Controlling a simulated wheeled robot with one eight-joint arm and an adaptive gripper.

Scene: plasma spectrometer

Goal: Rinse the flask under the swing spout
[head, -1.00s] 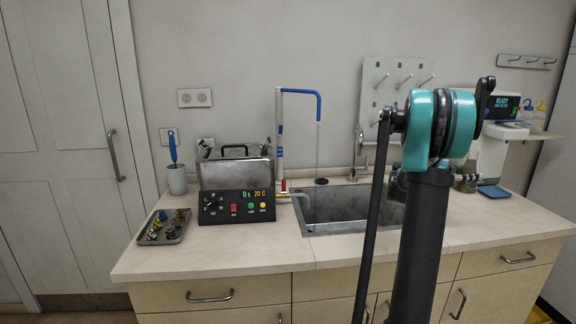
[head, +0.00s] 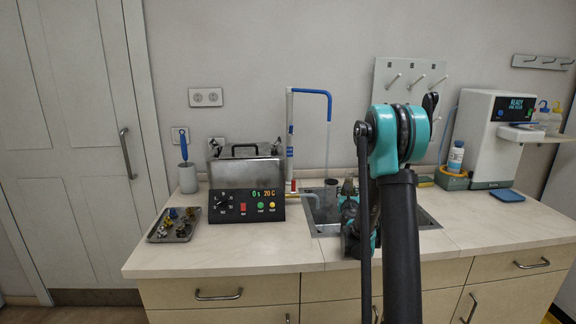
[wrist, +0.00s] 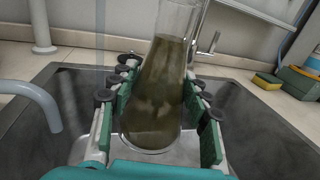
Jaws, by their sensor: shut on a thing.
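My gripper (wrist: 155,100) is shut around the flask (wrist: 150,100), with a finger on each side of its body. The flask is clear conical glass with a murky brown-green look, a little tilted; its mouth is cut off by the frame top. It is over the steel sink (wrist: 265,125). The swing spout (head: 312,91) is a blue arm on a white column; a thin pale stream (head: 328,145) hangs from its tip. A pale vertical line, likely that stream, also shows left of the flask in the wrist view (wrist: 100,25). In the head view my arm hides most of the gripper.
A bath with a lit panel (head: 243,206) stands left of the sink, its grey outlet pipe (wrist: 38,100) bending over the basin. A tray of small parts (head: 174,225) lies further left. A pegboard (head: 410,80) is behind; the spectrometer (head: 490,140) stands right.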

